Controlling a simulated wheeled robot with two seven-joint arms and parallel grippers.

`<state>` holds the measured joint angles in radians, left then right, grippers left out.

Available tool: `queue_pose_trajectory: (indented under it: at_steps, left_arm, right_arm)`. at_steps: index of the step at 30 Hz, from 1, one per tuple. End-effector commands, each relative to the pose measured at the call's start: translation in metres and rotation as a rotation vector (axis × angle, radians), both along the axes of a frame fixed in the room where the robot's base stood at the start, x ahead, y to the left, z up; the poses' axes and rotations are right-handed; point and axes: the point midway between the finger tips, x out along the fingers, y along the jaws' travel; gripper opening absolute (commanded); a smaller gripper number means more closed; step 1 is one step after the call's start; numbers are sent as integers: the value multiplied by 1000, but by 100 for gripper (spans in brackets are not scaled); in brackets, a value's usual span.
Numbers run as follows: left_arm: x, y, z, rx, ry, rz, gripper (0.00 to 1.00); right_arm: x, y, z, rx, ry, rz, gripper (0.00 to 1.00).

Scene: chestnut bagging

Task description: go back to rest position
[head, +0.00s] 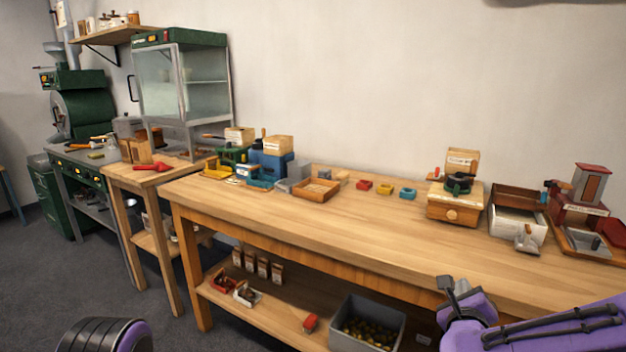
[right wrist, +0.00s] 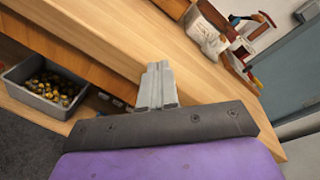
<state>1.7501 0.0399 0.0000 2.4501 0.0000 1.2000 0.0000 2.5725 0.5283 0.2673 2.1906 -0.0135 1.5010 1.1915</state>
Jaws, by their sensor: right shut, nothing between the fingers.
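My right gripper (head: 452,289) is at the lower right of the head view, on a purple arm by the front edge of the long wooden workbench (head: 330,221). In the right wrist view its two grey fingers (right wrist: 157,88) are together with nothing between them, over the bench's front edge. A purple and black part of my own body shows at the bottom left of the head view. My left gripper is not in view.
The bench's middle top is clear. Small coloured trays (head: 385,189), a wooden grinder box (head: 455,200) and a red machine (head: 585,205) stand along its back. A grey bin of chestnuts (head: 338,333) sits on the lower shelf, also in the right wrist view (right wrist: 22,82).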

Motion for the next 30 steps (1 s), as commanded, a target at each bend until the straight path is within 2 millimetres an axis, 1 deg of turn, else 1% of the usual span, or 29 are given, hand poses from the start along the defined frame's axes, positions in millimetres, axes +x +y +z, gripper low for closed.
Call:
queue_pose_trajectory:
  at_steps: [1,2,5,6,8,9,11,12,14,15,17,18,21,24,30]
  left_arm:
    - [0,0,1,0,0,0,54]
    - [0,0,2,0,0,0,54]
    - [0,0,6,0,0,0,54]
    - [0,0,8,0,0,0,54]
    - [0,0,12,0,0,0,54]
    - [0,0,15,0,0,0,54]
    - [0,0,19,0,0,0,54]
    - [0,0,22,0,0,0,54]
    - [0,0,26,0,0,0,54]
    - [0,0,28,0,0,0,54]
    - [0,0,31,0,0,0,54]
    - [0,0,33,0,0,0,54]
    - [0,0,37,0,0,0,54]
    - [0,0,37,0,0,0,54]
    - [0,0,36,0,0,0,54]
  right_arm:
    - [-4,5,-15,-106,84,39,0]
    - [-7,8,-24,-179,139,68,0]
    - [-28,19,-75,-484,387,208,0]
    - [-42,23,-101,-623,503,286,0]
    - [-70,28,-144,-832,681,427,0]
    - [-94,30,-173,-962,796,532,0]
    - [-133,31,-212,-1132,950,697,0]
    - [-162,30,-235,-1224,1041,807,0]
    - [-207,27,-264,-1331,1158,970,0]
    - [-237,24,-279,-1374,1224,1066,0]
    - [-277,20,-295,-1398,1307,1175,0]
    - [-301,16,-303,-1400,1350,1230,0]
    - [-342,12,-315,-1403,1422,1325,0]
    - [-358,12,-322,-1394,1447,1366,0]
    - [-360,12,-323,-1388,1449,1366,0]
